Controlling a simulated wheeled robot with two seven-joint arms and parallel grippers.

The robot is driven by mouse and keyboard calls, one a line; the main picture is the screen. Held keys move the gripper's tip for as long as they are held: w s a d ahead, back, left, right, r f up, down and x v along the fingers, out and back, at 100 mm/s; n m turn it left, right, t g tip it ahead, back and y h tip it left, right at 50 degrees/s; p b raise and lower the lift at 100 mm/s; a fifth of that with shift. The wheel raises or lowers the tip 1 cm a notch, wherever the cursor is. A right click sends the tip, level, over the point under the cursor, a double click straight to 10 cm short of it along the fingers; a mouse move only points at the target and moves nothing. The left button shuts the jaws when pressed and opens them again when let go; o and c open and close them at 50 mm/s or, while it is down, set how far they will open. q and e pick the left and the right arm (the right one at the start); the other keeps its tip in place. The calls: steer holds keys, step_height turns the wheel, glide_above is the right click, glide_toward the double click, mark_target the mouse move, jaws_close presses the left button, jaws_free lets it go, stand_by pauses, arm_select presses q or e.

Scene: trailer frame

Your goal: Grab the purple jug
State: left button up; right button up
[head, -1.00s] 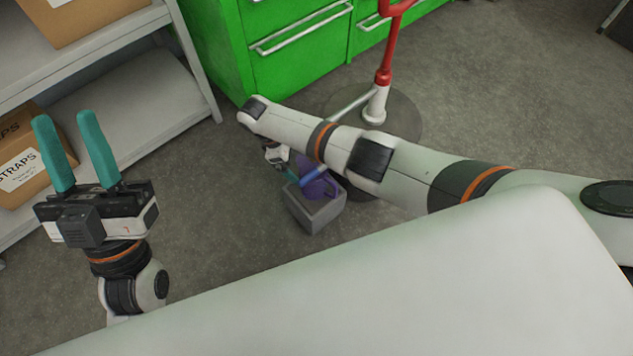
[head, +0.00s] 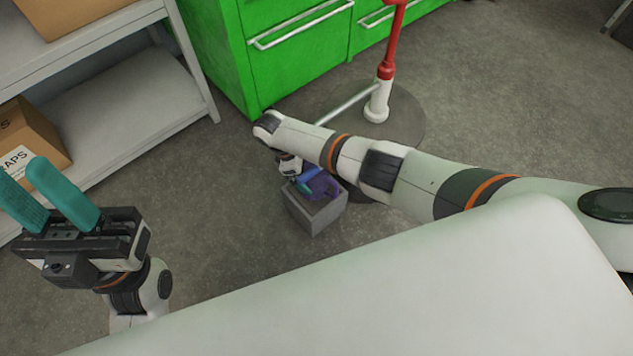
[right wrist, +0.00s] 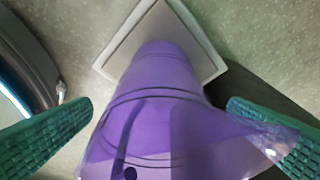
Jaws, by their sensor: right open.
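The purple jug (right wrist: 160,95) stands on a small grey block (head: 318,215) on the floor. In the head view the jug (head: 322,184) is partly hidden by my right arm and gripper. In the right wrist view the jug lies between the two green fingers of my right gripper (right wrist: 160,130), which are open, with its wide mouth close to the camera. Whether a finger touches the jug I cannot tell. My left gripper (head: 50,195) is open and empty at the left of the head view, with its teal fingers pointing up and left.
A red and white post (head: 385,80) on a round dark base stands behind my right arm. A green cabinet (head: 300,75) is at the back. A grey shelf (head: 140,120) with cardboard boxes is at the left. Floor is clear between shelf and block.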

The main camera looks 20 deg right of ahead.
steer(key=shift+c, duration=0.4)
steer(key=c, duration=1.3)
steer(key=shift+o, duration=0.2)
steer(key=shift+r, duration=0.1)
